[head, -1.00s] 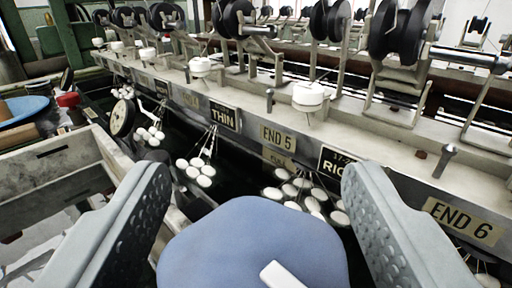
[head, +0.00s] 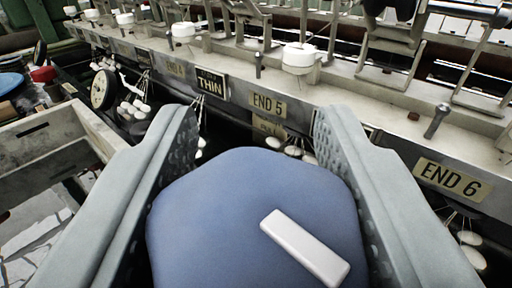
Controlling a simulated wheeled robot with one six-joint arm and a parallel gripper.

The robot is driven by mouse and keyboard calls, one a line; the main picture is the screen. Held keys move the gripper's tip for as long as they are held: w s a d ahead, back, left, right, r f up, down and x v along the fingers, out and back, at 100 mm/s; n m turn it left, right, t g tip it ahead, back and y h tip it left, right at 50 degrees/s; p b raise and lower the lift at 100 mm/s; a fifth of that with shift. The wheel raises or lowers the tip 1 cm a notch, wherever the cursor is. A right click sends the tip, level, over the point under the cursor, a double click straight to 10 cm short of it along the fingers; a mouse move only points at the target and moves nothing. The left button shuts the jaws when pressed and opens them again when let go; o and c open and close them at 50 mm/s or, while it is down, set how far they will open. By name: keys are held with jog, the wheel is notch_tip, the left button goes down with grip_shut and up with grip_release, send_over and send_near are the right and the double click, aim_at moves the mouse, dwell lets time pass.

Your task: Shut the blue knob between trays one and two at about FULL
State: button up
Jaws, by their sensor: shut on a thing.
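The blue knob (head: 210,215) fills the lower middle of the head view, with a white bar (head: 305,247) on its face slanting down to the right. My gripper (head: 258,150) has one grey finger at the knob's left side and one at its right side, shut on it. The knob hides what lies below and behind it. A small plate partly hidden behind the knob's top sits under the END 5 label (head: 268,104); its word is too small to read surely.
A long pale basin ledge (head: 330,98) with reels and white buttons runs across behind the knob. An END 6 label (head: 452,180) is at right. A grey tray (head: 50,150) is at left, near a round dial (head: 103,89). White cocoons hang below the ledge.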

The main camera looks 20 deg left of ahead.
jog(key=shift+d+m+t+h, duration=0.15)
jog(key=shift+m+t+h, duration=0.25)
jog(key=shift+m+h, duration=1.05)
jog(key=shift+d+m+t+h, duration=0.15)
jog(key=shift+m+t+h, duration=0.5)
jog(key=shift+h, duration=1.4)
jog(key=shift+d+m+g+h, duration=0.2)
jog(key=shift+m+g+h, duration=0.25)
jog(key=shift+m+h, duration=1.2)
jog(key=shift+d+m+g+h, duration=0.15)
jog(key=shift+m+g+h, duration=0.3)
jog(key=shift+h, duration=1)
jog(key=o, duration=1)
jog(key=shift+c, duration=0.2)
jog(key=shift+s, duration=0.1)
jog(key=v, duration=1.7)
jog(key=shift+f, duration=0.25)
jog(key=shift+s, duration=0.1)
